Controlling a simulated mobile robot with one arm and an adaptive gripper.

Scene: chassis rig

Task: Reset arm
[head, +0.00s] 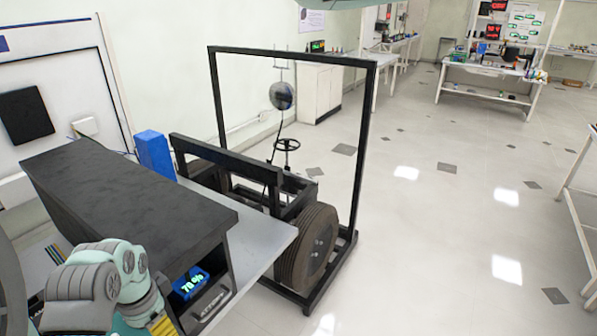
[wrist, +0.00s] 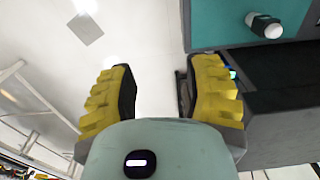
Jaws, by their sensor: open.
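My gripper (wrist: 163,72) shows in the wrist view with its two yellow, ridged fingers wide apart. Nothing is between the fingers; pale floor shows in the gap. In the head view my arm is folded at the bottom left, in front of the black box (head: 125,195) on the grey bench (head: 262,245). The gripper is mostly out of the head view, with only a bit of yellow at the bottom edge.
A black chassis frame (head: 363,150) with a wheel (head: 310,250) stands right of the bench. A blue block (head: 154,155) is behind the black box. A blue display (head: 190,284) is below the box top. Open tiled floor (head: 440,240) lies to the right.

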